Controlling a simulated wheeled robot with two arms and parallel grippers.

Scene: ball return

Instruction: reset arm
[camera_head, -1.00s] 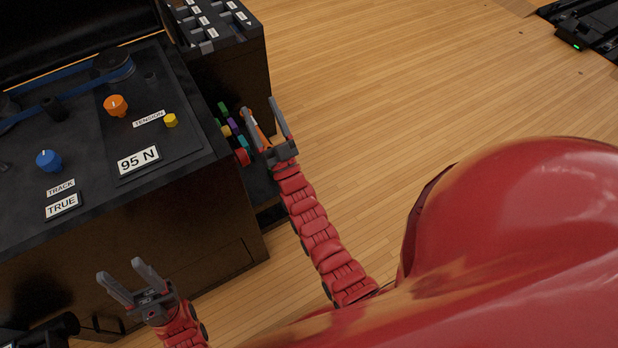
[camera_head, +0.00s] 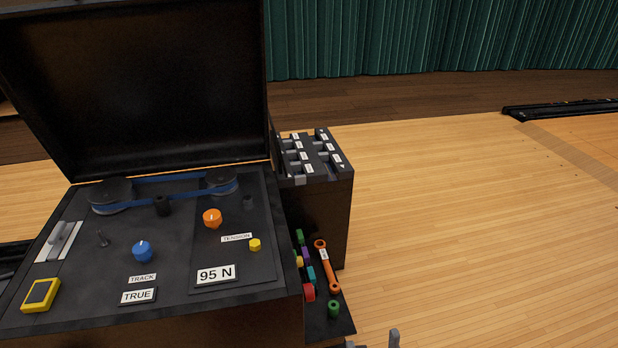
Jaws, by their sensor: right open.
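Only the tips of my right gripper (camera_head: 373,342) show at the bottom edge. The fingers are apart with nothing seen between them, and the rest of the gripper and arm is out of the picture. It is below and right of the low shelf (camera_head: 322,322) on the machine's side, apart from the orange wrench (camera_head: 328,267) lying there. My left gripper is out of view.
The open machine has a blue belt (camera_head: 165,187), an orange knob (camera_head: 212,218), a blue knob (camera_head: 143,251) and a "95 N" label (camera_head: 215,275). A black slotted rack (camera_head: 318,158) stands behind the shelf. The wooden floor (camera_head: 470,230) at right is clear.

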